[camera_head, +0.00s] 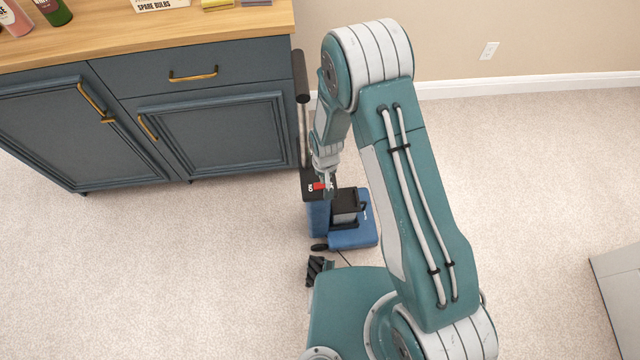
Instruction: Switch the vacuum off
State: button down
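The upright vacuum (351,234) stands on the carpet at the right end of the blue cabinet. It has a blue body and base, a metal pole and a black handle (302,76). A red switch (318,186) sits on the black top of its body, with white lettering to its left that is partly hidden. My gripper (327,187) points down at the switch's right side and covers part of the vacuum's top. It seems to touch or nearly touch the switch. Its fingers are too small and overlapped to show whether they are open.
The blue cabinet (215,135) with a wooden top (130,38) stands close to the vacuum's left. Bottles and a box labelled "SPARE BULBS" (158,5) are on it. A wall outlet (489,51) is behind. A grey flat object (618,285) lies at right. Open carpet lies between.

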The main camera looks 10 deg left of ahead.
jog(key=shift+f, duration=1.05)
dwell(0.5)
jog(key=shift+r, duration=3.55)
jog(key=d+r+m+t, duration=0.1)
jog(key=d+r, duration=0.3)
jog(key=r, duration=0.5)
jog(key=d+r+t, duration=0.1)
jog(key=d+r, duration=0.2)
jog(key=r, duration=0.6)
jog(key=d+r+m+t, duration=0.1)
jog(key=d+r, duration=0.3)
jog(key=r, duration=0.5)
jog(key=s+d+r+t, duration=0.1)
jog(key=s+d+r, duration=0.3)
jog(key=s+r, duration=0.2)
jog(key=s+d+r+m+t, duration=0.1)
jog(key=s+d+r, duration=0.4)
jog(key=s, duration=0.5)
jog(key=shift+s+r+t, duration=0.3)
jog(key=shift+r, duration=0.6)
